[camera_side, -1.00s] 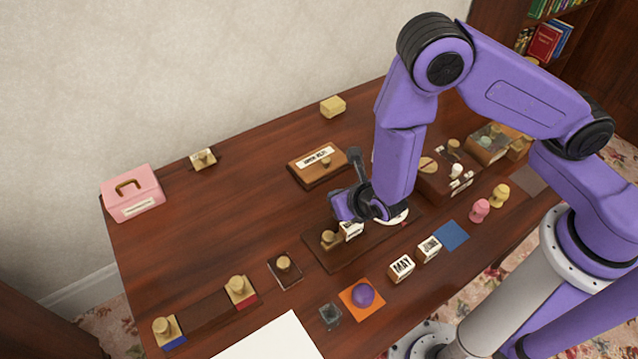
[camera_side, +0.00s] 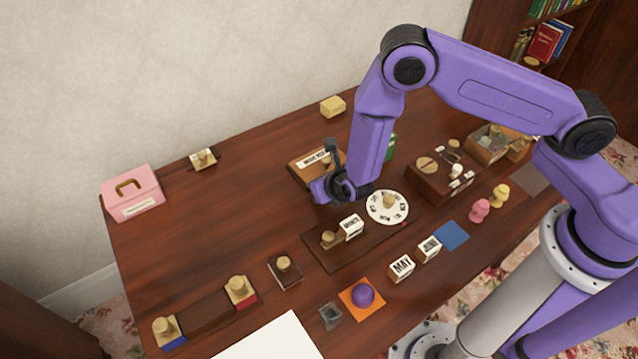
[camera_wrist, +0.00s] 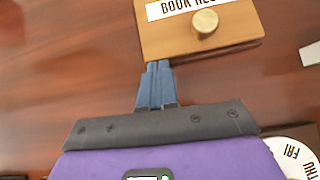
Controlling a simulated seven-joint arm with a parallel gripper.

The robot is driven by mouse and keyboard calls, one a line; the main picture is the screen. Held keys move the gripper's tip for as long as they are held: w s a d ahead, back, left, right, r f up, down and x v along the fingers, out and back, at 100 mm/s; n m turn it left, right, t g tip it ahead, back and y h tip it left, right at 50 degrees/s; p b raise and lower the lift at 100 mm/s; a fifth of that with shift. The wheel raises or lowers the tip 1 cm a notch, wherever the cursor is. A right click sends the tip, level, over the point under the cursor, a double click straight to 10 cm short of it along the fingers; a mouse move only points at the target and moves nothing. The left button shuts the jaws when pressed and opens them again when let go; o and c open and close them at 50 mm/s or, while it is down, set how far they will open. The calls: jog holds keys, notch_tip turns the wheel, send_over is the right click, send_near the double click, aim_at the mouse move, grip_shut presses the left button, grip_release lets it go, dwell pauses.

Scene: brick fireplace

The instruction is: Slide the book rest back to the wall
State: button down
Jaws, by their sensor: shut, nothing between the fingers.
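The book rest (camera_side: 303,172) is a flat tan-brown wooden block with a white label and a small round knob, lying on the table apart from the wall (camera_side: 200,70). The arm covers its right part in the side view. In the wrist view the book rest (camera_wrist: 165,38) is at the top, its near edge just beyond my fingertips. My gripper (camera_wrist: 158,66) is shut and empty at that near edge, left of the knob. I cannot tell whether the tips touch it. My gripper (camera_side: 326,192) also shows in the side view, at the rest's front side.
A round white day dial (camera_side: 388,206) and a dark tray (camera_side: 345,245) with a lettered block lie in front of my gripper. A yellow block (camera_side: 333,106) stands behind, near the wall. A pink box (camera_side: 133,195) is far left. The table between rest and wall looks clear.

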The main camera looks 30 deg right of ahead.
jog(key=w, duration=1.3)
jog(key=shift+w+d, duration=0.25)
jog(key=shift+s, duration=0.1)
dwell(0.4)
